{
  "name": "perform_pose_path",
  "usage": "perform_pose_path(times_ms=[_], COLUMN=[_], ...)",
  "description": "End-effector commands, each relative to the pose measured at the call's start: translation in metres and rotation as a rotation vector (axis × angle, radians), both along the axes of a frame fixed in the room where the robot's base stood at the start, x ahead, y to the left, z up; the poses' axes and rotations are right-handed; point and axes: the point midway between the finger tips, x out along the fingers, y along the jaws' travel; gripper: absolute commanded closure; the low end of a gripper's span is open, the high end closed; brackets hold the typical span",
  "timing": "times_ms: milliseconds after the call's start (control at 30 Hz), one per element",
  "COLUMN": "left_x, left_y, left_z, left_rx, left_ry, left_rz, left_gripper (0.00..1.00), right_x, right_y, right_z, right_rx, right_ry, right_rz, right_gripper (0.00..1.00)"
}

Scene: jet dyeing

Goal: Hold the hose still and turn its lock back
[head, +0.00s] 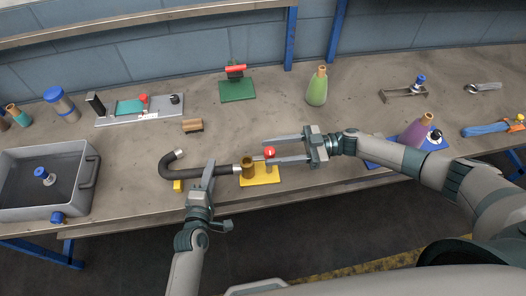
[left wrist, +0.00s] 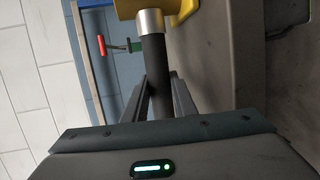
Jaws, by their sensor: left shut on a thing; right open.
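The black hose (head: 219,170) lies on the bench, its free end curled up at the left. In the left wrist view the hose (left wrist: 154,65) runs between my left fingers to a silver collar (left wrist: 150,22). My left gripper (head: 208,172) is shut on the hose, just left of that collar. The collar meets a brass-coloured fitting (head: 247,168) on a yellow base (head: 262,176). A red ball knob (head: 270,151), apparently the lock's handle, stands right of the fitting. My right gripper (head: 272,150) is open, its fingers either side of the knob; contact cannot be told.
A grey bin (head: 88,172) stands at the left. A small wooden block (head: 192,125) and a green stand (head: 237,90) lie behind the hose. A green bottle (head: 317,88) stands behind my right gripper. A purple bottle (head: 416,132) stands by my right arm.

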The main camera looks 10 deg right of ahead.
Motion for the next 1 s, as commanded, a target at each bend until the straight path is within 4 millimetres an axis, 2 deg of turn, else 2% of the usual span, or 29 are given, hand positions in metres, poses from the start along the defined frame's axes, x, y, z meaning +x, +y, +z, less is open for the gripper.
perform_pose_path(times_ms=[100,200,600,633,700,733,1000], left_x=[0.000,0.000,0.000,0.000,0.000,0.000,0.000], left_y=[0.001,0.001,0.001,0.001,0.001,0.001,0.000], left_z=[-0.001,-0.001,-0.001,-0.001,-0.001,-0.001,0.000], left_rx=[0.001,0.001,0.002,0.002,0.002,0.002,0.001], left_ry=[0.002,0.002,0.002,0.002,0.002,0.002,0.000], left_rz=[0.000,0.000,0.001,0.001,0.001,0.001,0.000], left_gripper=[0.99,0.99,0.99,0.73,0.56,0.54,0.54], right_x=[-0.001,-0.001,-0.002,-0.002,-0.002,-0.002,-0.002], right_y=[-0.014,-0.019,-0.021,-0.021,-0.021,-0.021,-0.021], right_z=[-0.001,-0.001,0.000,0.000,0.000,0.000,0.000], right_rx=[-0.001,0.000,0.001,0.001,0.001,0.001,0.001], right_ry=[0.001,0.001,0.001,0.001,0.001,0.001,0.001], right_rz=[-0.001,0.000,0.001,0.001,0.001,0.001,0.001], right_gripper=[0.55,0.55,0.55,0.55,0.55,0.55,0.55])
